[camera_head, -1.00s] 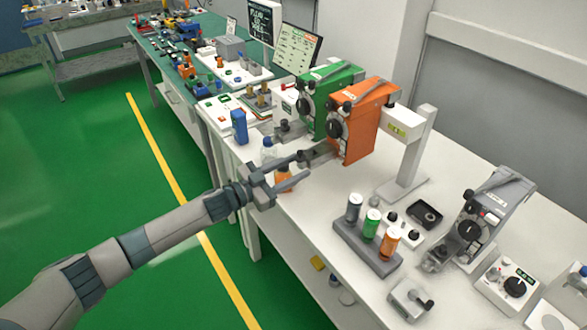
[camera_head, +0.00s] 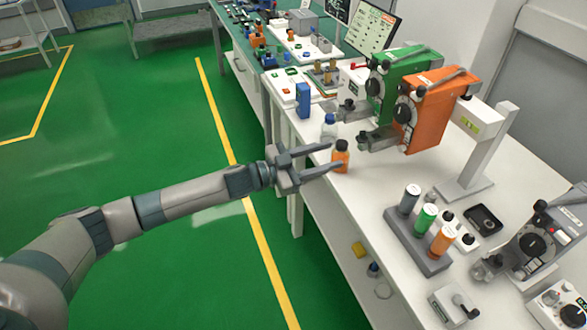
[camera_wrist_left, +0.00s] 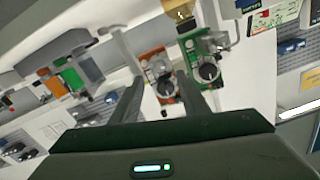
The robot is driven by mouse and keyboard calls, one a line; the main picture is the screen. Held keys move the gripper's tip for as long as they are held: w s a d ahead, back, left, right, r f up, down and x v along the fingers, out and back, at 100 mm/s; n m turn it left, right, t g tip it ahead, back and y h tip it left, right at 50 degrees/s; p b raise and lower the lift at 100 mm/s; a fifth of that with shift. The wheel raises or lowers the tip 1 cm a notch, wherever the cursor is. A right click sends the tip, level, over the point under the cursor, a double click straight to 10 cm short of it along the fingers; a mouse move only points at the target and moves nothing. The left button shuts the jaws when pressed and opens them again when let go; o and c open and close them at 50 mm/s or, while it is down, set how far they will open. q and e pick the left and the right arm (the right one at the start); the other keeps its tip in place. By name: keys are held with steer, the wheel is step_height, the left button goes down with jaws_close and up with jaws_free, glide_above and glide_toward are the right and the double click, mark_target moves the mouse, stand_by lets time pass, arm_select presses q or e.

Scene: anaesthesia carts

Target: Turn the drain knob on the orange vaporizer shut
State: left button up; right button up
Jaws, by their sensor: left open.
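The orange vaporizer (camera_head: 432,112) stands upright on the white bench, right of the green vaporizer (camera_head: 395,90). It has a black dial on its front, and a grey drain block with a small knob (camera_head: 364,142) sticks out low at its front left. The knob's setting is too small to tell. My left gripper (camera_head: 330,157) is open and empty, left of and apart from that block, near an orange bottle (camera_head: 341,146). In the left wrist view the orange vaporizer (camera_wrist_left: 151,56) shows between the open fingers, beyond their tips. My right gripper is out of view.
A blue-capped bottle (camera_head: 329,127) and a blue block (camera_head: 303,100) stand left of the vaporizers. A rack (camera_head: 411,243) of several bottles stands in front of a white stand (camera_head: 482,160). A grey vaporizer (camera_head: 552,240) is at right.

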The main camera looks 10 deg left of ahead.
arm_select(q)
steer(key=b+v, duration=0.2)
steer(key=v, duration=0.7)
